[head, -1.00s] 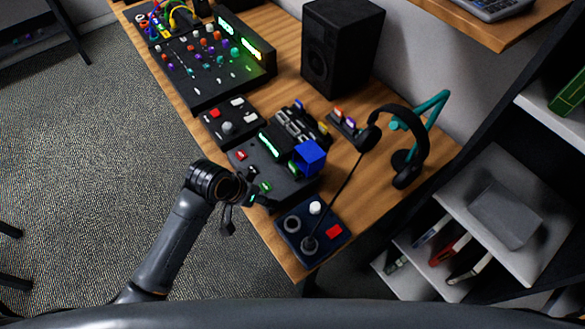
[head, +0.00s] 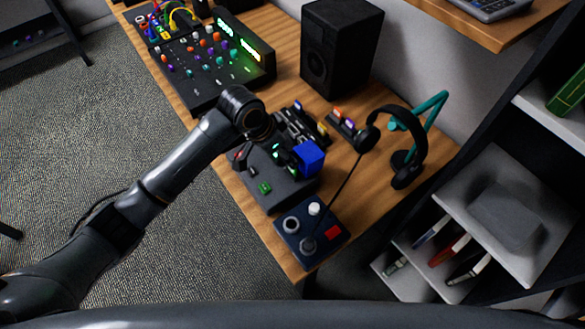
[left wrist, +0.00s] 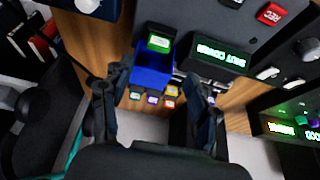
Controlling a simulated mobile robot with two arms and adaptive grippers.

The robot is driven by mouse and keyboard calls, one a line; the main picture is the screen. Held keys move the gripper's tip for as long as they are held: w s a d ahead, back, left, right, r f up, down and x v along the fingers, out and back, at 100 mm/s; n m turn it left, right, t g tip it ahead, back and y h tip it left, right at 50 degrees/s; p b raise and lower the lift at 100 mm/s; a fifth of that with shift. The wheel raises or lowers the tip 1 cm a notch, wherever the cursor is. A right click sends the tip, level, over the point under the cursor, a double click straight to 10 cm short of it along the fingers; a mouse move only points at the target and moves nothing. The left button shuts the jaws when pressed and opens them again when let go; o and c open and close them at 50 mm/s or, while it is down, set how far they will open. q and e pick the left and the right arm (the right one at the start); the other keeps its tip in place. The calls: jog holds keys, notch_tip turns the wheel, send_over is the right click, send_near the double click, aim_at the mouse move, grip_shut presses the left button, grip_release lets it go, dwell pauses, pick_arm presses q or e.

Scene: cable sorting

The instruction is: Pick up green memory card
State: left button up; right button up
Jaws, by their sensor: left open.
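A small green memory card (left wrist: 135,96) appears in the left wrist view at the left end of a short row, beside a purple card (left wrist: 153,100) and an orange card (left wrist: 171,104). The row sits beyond the blue box. In the head view I see the orange and purple cards (head: 349,123) in a dark holder, but cannot make out the green one. My left gripper (left wrist: 155,80) is open and empty, its fingers either side of the blue box in the wrist view. In the head view the gripper (head: 284,152) hangs over the dark console, apart from the cards.
A headphone stand (head: 430,110) with headphones is right of the card holder. A speaker (head: 340,48) is behind. A joystick box (head: 313,222) sits at the front table edge.

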pick_arm(q)
jog(key=x, duration=0.3)
jog(key=p+x, duration=0.1)
jog(key=x, duration=0.1)
jog(key=shift+s+f, duration=0.35)
jog(key=shift+f, duration=0.1)
jog(key=shift+w+d+f, duration=0.15)
jog(key=shift+f, duration=0.35)
jog(key=c, duration=0.9)
